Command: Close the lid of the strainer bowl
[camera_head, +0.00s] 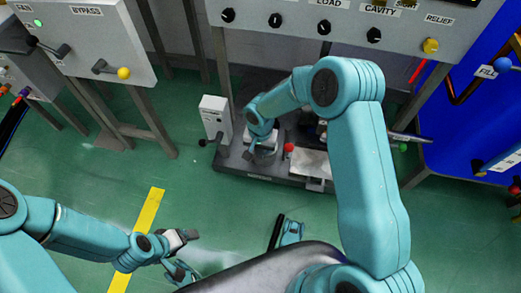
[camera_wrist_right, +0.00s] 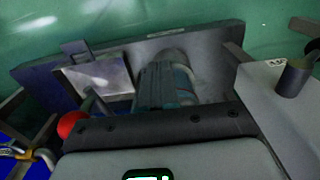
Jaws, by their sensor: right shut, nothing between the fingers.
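My right gripper (camera_head: 254,154) is low over the dark base plate under the control panel, its arm reaching over from the right. It is shut and empty. A light grey square plate (camera_head: 313,163) lies to its right, with a red knob (camera_head: 289,148) between them. In the right wrist view the pale plate (camera_wrist_right: 100,76) and red knob (camera_wrist_right: 72,124) are at the left. I cannot tell which part is the strainer bowl or its lid; my arm hides part of the area. My left gripper (camera_head: 184,239) is at the lower left above the floor, apart from the equipment; its jaw state is unclear.
A grey box with a dark lever (camera_head: 215,117) stands left of the right gripper. The control panel (camera_head: 300,18) with knobs overhangs the back. A blue cabinet (camera_head: 455,130) stands at the right. The green floor in front of the base plate (camera_head: 240,165) is mostly clear.

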